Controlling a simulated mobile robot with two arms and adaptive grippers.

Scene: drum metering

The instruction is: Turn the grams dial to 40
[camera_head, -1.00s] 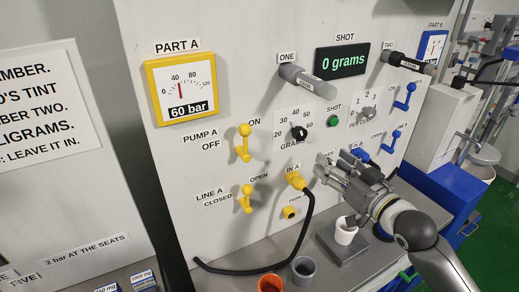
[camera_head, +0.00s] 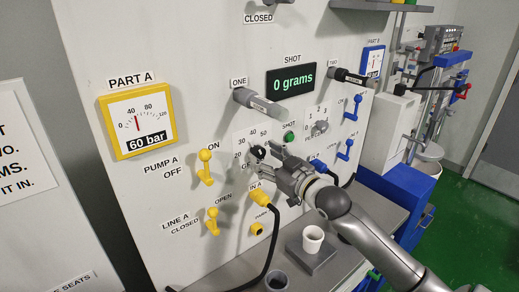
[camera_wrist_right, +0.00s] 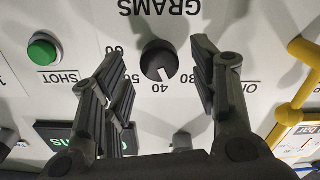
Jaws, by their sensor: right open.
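The grams dial (camera_head: 258,152) is a black knob on the grey panel, partly hidden by my right gripper in the head view. In the right wrist view the dial (camera_wrist_right: 158,60) shows upside down, with its white mark pointing close to the 40 on the scale. My right gripper (camera_head: 267,161) is at the dial. In the wrist view the right gripper (camera_wrist_right: 157,62) is open, with one finger on each side of the knob and a visible gap to both. The shot display (camera_head: 292,80) reads 0 grams. My left gripper is not in view.
The green shot button (camera_wrist_right: 44,50) is beside the dial. Yellow pump lever (camera_head: 205,167) and line lever (camera_head: 212,222) are to the left. Nozzle one (camera_head: 258,102) juts out above. A white cup (camera_head: 313,239) stands on a grey block below.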

